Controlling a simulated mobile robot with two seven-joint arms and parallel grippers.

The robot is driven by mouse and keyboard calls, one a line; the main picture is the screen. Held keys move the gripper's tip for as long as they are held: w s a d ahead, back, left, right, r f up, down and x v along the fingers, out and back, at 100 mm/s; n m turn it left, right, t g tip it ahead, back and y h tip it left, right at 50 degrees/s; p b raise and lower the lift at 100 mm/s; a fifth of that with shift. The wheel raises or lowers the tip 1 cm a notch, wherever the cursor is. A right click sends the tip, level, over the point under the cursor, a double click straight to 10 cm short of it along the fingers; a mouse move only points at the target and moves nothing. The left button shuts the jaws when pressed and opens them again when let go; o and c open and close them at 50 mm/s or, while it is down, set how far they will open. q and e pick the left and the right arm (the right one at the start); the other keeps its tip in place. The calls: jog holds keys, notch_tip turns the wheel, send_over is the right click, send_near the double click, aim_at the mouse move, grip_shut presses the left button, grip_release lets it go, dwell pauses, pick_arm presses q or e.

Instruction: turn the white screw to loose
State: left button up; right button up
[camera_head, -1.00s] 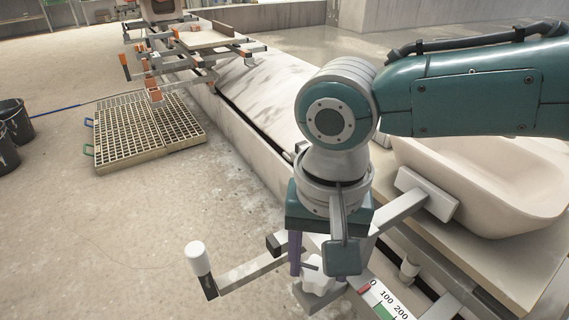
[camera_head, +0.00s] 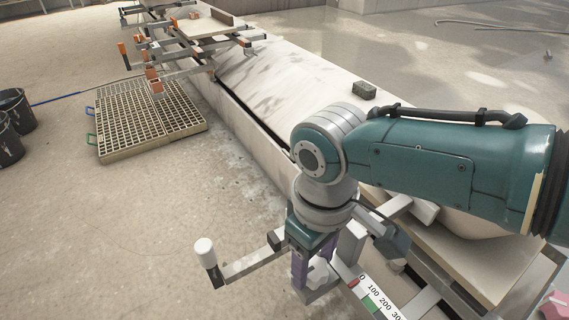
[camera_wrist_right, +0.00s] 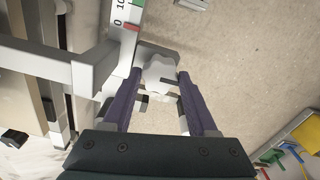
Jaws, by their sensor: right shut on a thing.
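The white screw (camera_head: 318,272) is a pale lobed knob at the near end of the grey metal frame, low in the head view. It shows whole in the right wrist view (camera_wrist_right: 158,76), between the purple fingers. My right gripper (camera_head: 316,268) points down over it and is shut on it, one finger on each side. In the head view the near purple finger hides part of the knob. My left gripper is out of view.
A numbered scale (camera_head: 378,298) with red and green marks lies right of the screw. A white-capped arm (camera_head: 205,248) sticks out to its left. A pale basin (camera_head: 470,232) sits behind my right arm.

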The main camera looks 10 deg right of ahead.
jog(key=n, duration=0.4)
jog(key=shift+a+r+n, duration=0.1)
jog(key=shift+n, duration=0.2)
jog(key=n, duration=0.4)
jog(key=shift+n, duration=0.3)
jog(key=n, duration=0.5)
jog(key=shift+n, duration=1.9)
jog(key=o, duration=1.4)
